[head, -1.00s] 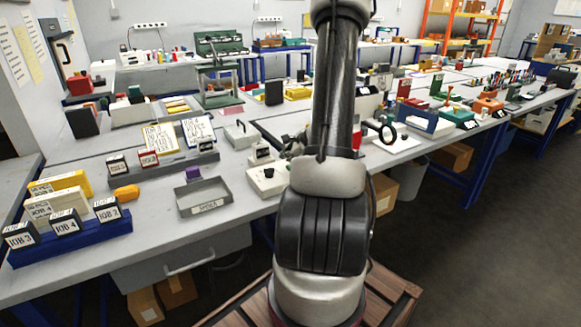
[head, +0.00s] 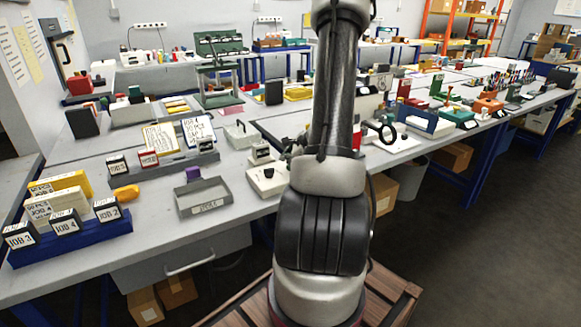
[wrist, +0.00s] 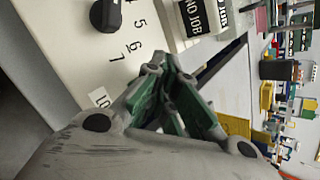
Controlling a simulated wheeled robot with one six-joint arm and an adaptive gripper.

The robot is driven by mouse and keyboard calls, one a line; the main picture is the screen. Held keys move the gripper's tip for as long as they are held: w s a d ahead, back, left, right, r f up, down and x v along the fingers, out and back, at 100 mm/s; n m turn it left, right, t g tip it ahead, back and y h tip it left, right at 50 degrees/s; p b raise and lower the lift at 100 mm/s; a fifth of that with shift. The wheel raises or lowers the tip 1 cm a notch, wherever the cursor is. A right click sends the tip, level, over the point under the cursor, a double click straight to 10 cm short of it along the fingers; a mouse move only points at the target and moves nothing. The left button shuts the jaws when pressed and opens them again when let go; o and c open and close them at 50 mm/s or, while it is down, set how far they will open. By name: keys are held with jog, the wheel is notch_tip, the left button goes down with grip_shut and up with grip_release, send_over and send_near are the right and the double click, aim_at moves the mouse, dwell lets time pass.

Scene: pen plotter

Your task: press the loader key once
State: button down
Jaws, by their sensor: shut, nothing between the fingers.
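The pale control box (head: 268,181) sits on the bench just left of my arm in the head view. In the wrist view its panel (wrist: 75,60) fills the upper left, with a black knob (wrist: 106,14) and printed numbers. A white label starting "LO" (wrist: 101,98) lies beside my gripper and is partly covered by it. I see no loader key; that part of the panel is hidden behind my gripper (wrist: 171,75). My gripper is shut and empty, its green-padded fingers together over the panel's edge. I cannot tell whether it touches the panel.
A small block labelled "NO JOB" (wrist: 192,20) stands beside the panel; it also shows in the head view (head: 261,154). A grey tray (head: 203,198) lies to the left, and a blue rack of job blocks (head: 85,243) farther left.

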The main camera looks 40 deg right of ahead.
aim_at(288, 167)
jog(key=shift+f, duration=0.45)
dwell(0.4)
jog(key=shift+r, duration=0.9)
jog(key=shift+r, duration=0.1)
jog(key=shift+r, duration=2.4)
